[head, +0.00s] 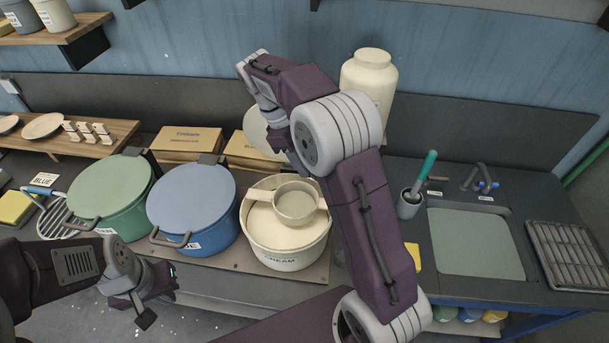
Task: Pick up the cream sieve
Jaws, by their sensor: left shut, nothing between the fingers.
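The cream sieve (296,204) is a round, shallow pan-like piece with a flat handle on its left. It rests across the top of the cream pot (280,257), which is labelled CREAM. My left gripper (152,294) is at the lower left, in front of the blue pot. It is shut and empty, well apart from the sieve. My right arm rises through the middle and bends over to the upper left. The arm passes close to the sieve's right side in the picture.
A blue pot (192,205) and a green pot (112,192) stand left of the cream pot. A pale round lid (262,128) and a cream jar (369,78) are behind. The sink (475,243) and a drying rack (568,255) are on the right.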

